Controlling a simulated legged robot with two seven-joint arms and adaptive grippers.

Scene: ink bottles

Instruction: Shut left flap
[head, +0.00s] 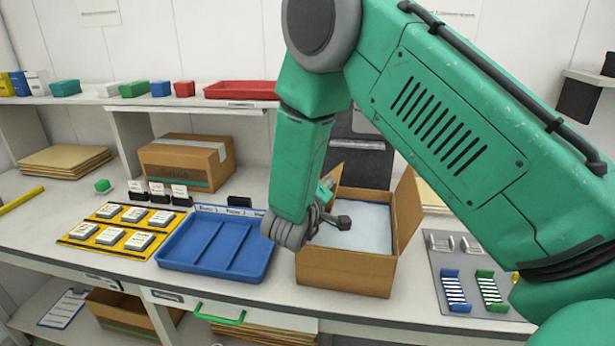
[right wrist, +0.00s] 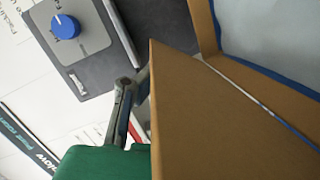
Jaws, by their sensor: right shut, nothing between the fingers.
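An open cardboard box (head: 345,272) stands near the front of the bench, with a pale, flat-topped content (head: 362,228) inside. Its right flap (head: 407,207) stands up. Only a small part of its left flap (head: 333,180) shows in the head view, behind my right gripper (head: 338,221). That gripper is shut and empty, over the box's left side. In the right wrist view a large brown cardboard panel (right wrist: 215,115), apparently this flap, fills the middle. The shut fingers (right wrist: 124,105) are beside its edge; contact is unclear. My left gripper is out of view.
A blue tray (head: 217,246) lies just left of the box, with a yellow mat (head: 118,232) of several small packs beyond. A grey board (head: 470,275) with blue and green racks lies to the right. A closed carton (head: 187,162) stands behind.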

